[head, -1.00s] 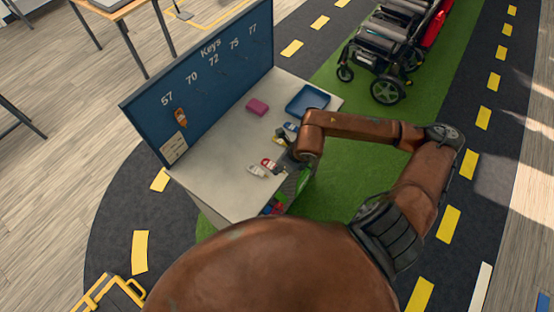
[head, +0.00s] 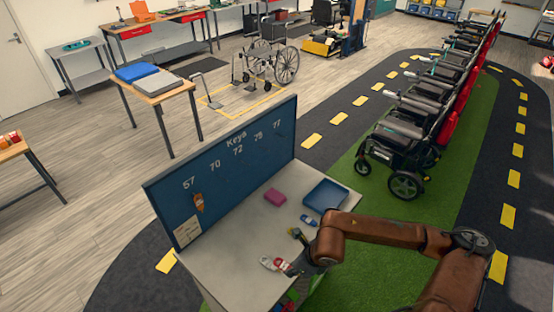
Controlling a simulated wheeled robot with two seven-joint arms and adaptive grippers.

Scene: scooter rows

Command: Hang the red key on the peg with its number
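The blue key board (head: 225,175) stands along the back of a pale counter (head: 236,268), marked "Keys" with numbers that read 57, 70, 72, 75 and 77. An orange key tag (head: 199,202) hangs below 57. A red-and-white key tag (head: 279,264) lies on the counter beside a whitish one (head: 266,262); their outlines run together. My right gripper (head: 298,252) is low over the counter, just right of these tags. Its fingertips are small and partly hidden by its own wrist, so its opening and any contact are unclear. My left gripper is out of view.
A blue tray (head: 345,191), a pink block (head: 275,197) and a blue key tag (head: 309,220) are on the counter. Wheelchairs (head: 408,140) stand in a row on the green strip at right. A table (head: 155,88) stands behind the board.

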